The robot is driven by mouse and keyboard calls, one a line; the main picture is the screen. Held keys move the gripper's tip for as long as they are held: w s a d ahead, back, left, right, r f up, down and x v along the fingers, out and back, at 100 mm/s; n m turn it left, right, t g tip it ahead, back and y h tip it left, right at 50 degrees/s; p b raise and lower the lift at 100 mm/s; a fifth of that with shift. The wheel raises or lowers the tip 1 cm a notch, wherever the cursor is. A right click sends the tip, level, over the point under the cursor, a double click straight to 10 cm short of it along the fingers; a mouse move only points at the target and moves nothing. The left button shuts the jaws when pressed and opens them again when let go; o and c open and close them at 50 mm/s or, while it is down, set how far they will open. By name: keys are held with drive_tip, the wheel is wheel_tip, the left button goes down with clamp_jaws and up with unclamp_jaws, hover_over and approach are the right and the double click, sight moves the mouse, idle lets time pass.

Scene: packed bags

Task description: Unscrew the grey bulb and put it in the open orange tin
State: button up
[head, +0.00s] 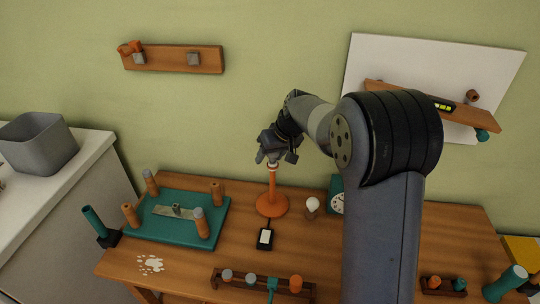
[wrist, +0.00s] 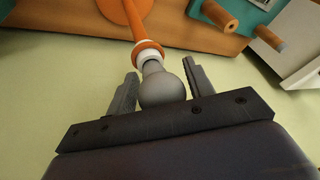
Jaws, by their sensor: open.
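The grey bulb (wrist: 163,90) sits in the white collar at the top of an orange lamp stand (head: 272,203), in the wrist view between my gripper's fingers. My gripper (wrist: 160,69) is open, with one finger on each side of the bulb. Gaps show beside the bulb, so the fingers look apart from it. In the head view my gripper (head: 272,158) is over the top of the stand and hides most of the bulb. I cannot make out an open orange tin; my arm covers part of the table.
A white bulb (head: 312,204) and a clock (head: 337,203) stand right of the lamp. A dark switch box (head: 265,239) lies in front. A teal tray (head: 152,227) with upright pegs is at the left. A rack (head: 240,285) runs along the front edge.

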drive_tip(key=m+t+h+p, duration=0.1)
drive_tip(key=m, duration=0.3)
drive_tip(key=shift+d+r+p, duration=0.1)
drive_tip(key=shift+p, duration=0.2)
drive_tip(key=shift+w+d+m+h, duration=0.1)
drive_tip(key=shift+m+h, duration=0.2)
drive_tip(key=shift+m, duration=0.3)
drive_tip(key=c, duration=0.9)
drive_tip(key=shift+o, duration=0.2)
drive_tip(key=shift+f+n+b, duration=0.25)
drive_tip(key=shift+n+b, duration=0.15)
drive_tip(key=shift+n, duration=0.6)
drive_tip(key=shift+o, duration=0.2)
drive_tip(key=shift+r+n+y, duration=0.15)
drive_tip(key=shift+n+y, duration=0.45)
drive_tip(key=shift+n, duration=0.1)
drive_tip(key=shift+g+b, duration=0.3)
